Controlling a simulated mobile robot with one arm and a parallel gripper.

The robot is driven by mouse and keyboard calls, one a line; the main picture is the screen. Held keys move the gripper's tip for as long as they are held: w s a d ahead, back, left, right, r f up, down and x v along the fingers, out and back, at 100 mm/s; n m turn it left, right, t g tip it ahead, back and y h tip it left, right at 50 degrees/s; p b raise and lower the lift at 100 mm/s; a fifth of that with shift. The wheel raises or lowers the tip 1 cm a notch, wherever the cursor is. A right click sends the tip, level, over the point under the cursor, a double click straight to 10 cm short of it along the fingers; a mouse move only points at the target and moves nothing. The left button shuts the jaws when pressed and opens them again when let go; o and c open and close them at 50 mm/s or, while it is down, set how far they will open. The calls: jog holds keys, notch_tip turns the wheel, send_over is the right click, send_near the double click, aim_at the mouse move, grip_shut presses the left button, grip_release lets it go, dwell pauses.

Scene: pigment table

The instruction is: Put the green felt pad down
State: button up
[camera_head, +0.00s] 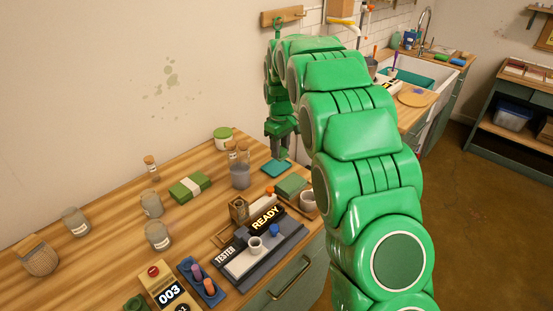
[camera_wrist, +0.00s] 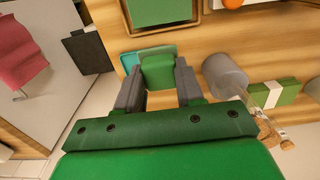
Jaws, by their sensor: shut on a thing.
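My gripper (camera_head: 281,150) is above the back of the wooden table in the head view, pointing down. In the wrist view my gripper (camera_wrist: 159,66) has its two dark fingers on either side of the green felt pad (camera_wrist: 157,74) and is shut on it. A flat teal pad (camera_wrist: 132,58) shows behind the held pad, partly covered by it in that view. The teal pad lies on the table just below my gripper in the head view (camera_head: 275,169). I cannot make out the held pad in the head view, nor tell whether it touches the teal one.
A grey jar (camera_head: 240,176) stands left of the teal pad, and a wood-framed green square (camera_head: 291,185) lies nearer. A banded green bundle (camera_head: 190,186), glass jars (camera_head: 152,205) and the tester (camera_head: 258,255) occupy the table (camera_head: 110,225). Bare wood shows between them.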

send_near(277, 167)
jog(key=shift+s+f, duration=0.6)
jog(key=shift+w+a+f, duration=0.1)
jog(key=shift+w+f, duration=0.45)
jog(key=shift+f, duration=0.2)
jog(key=shift+w+f, duration=0.1)
jog(key=shift+f, duration=1.4)
jog(key=shift+f, duration=0.15)
jog(key=o, duration=1)
